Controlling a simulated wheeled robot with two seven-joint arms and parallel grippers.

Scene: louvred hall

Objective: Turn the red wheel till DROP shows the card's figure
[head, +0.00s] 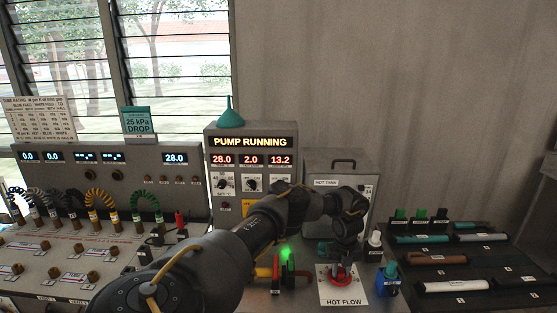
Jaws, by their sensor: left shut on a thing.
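The red wheel (340,279) sits on a white plate marked HOT FLOW (343,301) on the bench. My left gripper (343,262) reaches down onto the wheel from above and is shut on it; the fingers and wrist hide part of it. The teal card (139,122) reads 25 kPa DROP and stands on the left console. The pump box (252,170) shows PUMP RUNNING and the red figures 28.0, 2.0 and 13.2. Their small labels are too small to read, so I cannot tell which is DROP. My right gripper is out of view.
A grey tank (322,163) marked HOT TANK stands behind my left wrist. Red and green levers (282,272) are left of the wheel; a blue block (387,281) is right of it. A dark rack of tubes (450,259) lies farther right. The left console (105,180) carries coiled hoses.

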